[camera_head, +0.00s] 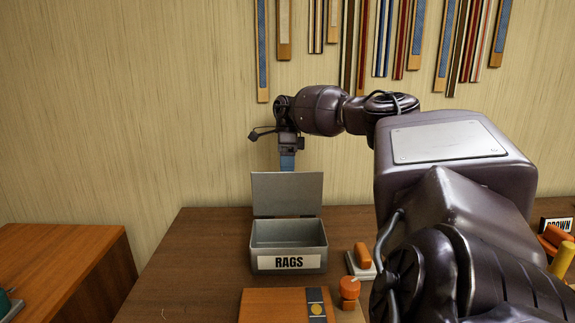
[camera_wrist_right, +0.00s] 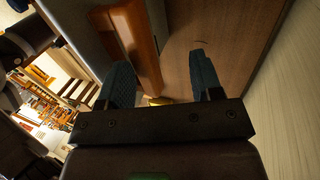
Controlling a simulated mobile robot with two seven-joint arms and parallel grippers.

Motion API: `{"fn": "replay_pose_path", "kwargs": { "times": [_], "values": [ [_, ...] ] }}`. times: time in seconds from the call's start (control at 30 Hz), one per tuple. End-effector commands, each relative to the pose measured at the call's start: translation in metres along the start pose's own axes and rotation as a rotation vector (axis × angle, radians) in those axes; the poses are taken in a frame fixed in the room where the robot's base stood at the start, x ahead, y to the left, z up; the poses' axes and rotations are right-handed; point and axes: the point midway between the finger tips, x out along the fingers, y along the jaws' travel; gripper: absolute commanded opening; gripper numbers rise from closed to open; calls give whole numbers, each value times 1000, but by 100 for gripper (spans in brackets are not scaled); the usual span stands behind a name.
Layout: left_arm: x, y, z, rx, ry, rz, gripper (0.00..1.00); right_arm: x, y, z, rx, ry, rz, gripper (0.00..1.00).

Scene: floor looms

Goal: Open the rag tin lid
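The grey rag tin (camera_head: 289,259), labelled RAGS, stands on the brown bench, and its inside looks empty. Its lid (camera_head: 287,193) stands open, about upright at the back edge of the tin. My right gripper (camera_head: 287,162) points down just behind the top of the lid, which hides the fingertips in the head view. In the right wrist view its two blue fingers (camera_wrist_right: 162,85) are apart. An orange-brown bar (camera_wrist_right: 137,45) on a grey surface shows beyond them, perhaps a handle on the lid. I cannot tell whether the fingers touch it. My left gripper is not in view.
An orange-brown box (camera_head: 270,305) lies in front of the tin. An orange knob-like object (camera_head: 349,288) and a block with an orange top (camera_head: 362,257) stand to its right. Coloured strips (camera_head: 385,40) hang on the wall. The bench left of the tin is clear.

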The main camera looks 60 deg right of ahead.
Motion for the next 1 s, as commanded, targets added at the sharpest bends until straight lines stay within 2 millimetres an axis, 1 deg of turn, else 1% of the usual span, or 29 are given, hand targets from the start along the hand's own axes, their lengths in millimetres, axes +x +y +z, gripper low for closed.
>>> {"fn": "replay_pose_path", "kwargs": {
  "times": [0.03,0.33,0.43,0.57,0.67,0.9,1.0],
  "values": [
    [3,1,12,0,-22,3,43,46,-9,0,4,53,45,53],
    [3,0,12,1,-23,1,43,46,-10,0,2,53,43,53],
    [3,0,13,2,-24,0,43,41,-9,0,2,52,41,53],
    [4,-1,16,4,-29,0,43,26,-8,1,1,49,36,53],
    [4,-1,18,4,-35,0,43,7,-7,2,1,45,30,53],
    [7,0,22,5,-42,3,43,-47,1,2,0,21,10,53],
    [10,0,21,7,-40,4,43,-63,3,2,-1,16,3,53]
  ]
}}
